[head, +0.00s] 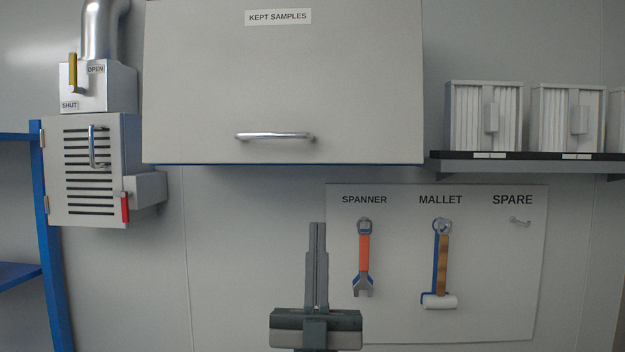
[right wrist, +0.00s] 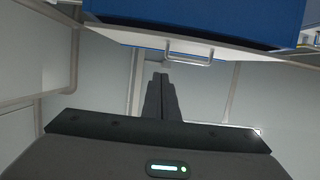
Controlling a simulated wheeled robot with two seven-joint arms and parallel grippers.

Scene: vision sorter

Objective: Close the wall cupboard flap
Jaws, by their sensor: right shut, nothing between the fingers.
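The wall cupboard flap (head: 285,85) is a light grey panel labelled KEPT SAMPLES at the top centre of the head view. It hangs down over the cupboard front, and a thin blue edge shows under it. Whether it is fully flush I cannot tell. Its bar handle (head: 275,136) is near the lower edge and also shows in the right wrist view (right wrist: 184,61). The blue cupboard body (right wrist: 210,15) fills the top of that view. My right gripper (head: 318,226) is shut and empty, pointing up, below the flap and apart from it. My left gripper is not in view.
A tool board (head: 435,315) with a spanner (head: 364,255) and a mallet (head: 441,265) is right of my gripper. A shelf (head: 530,162) with white boxes is at the right. A vented metal box (head: 90,170) and blue rack (head: 48,260) are left.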

